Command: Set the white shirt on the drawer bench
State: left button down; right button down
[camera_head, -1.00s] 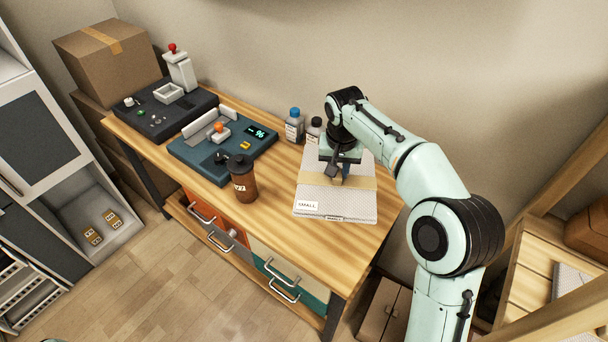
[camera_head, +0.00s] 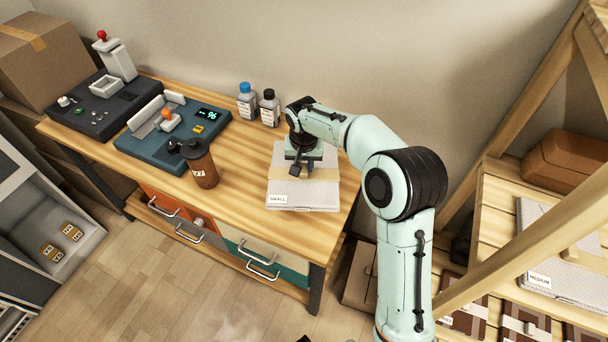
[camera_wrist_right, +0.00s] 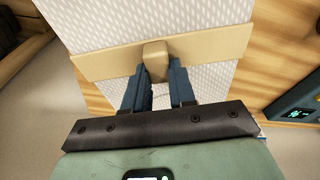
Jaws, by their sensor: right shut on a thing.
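The white shirt (camera_head: 308,191) is a flat, textured white pack with a tan band and a "SMALL" label. It lies flat at the right end of the wooden drawer bench (camera_head: 235,205), as far as I can tell touching the top. My right gripper (camera_head: 298,172) is over the middle of the pack. In the right wrist view, its fingers are shut on the tan knob of the band, and the white shirt (camera_wrist_right: 130,20) shows beyond them. The arm hides part of the pack. My left gripper is not in view.
A brown shaker bottle (camera_head: 203,165), a teal press device (camera_head: 150,138) and two small bottles (camera_head: 247,101) (camera_head: 269,108) stand left of the shirt. A wooden shelf (camera_head: 490,230) with a "MEDIUM" pack (camera_head: 560,270) is at the right.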

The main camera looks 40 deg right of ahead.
aim_at(304, 175)
notch_tip(304, 175, down, 5)
jog(key=shift+r, duration=0.1)
dwell(0.3)
jog(key=c, duration=0.9)
grip_release()
jog(key=shift+f+b, duration=0.2)
jog(key=shift+b, duration=0.1)
jog(key=shift+c, duration=0.2)
jog(key=r, duration=0.4)
jog(key=s+r, duration=0.1)
jog(key=r, duration=0.3)
jog(key=a+r+p, duration=0.1)
jog(key=r, duration=0.3)
jog(key=shift+s+a+r, duration=0.1)
jog(key=shift+s, duration=0.1)
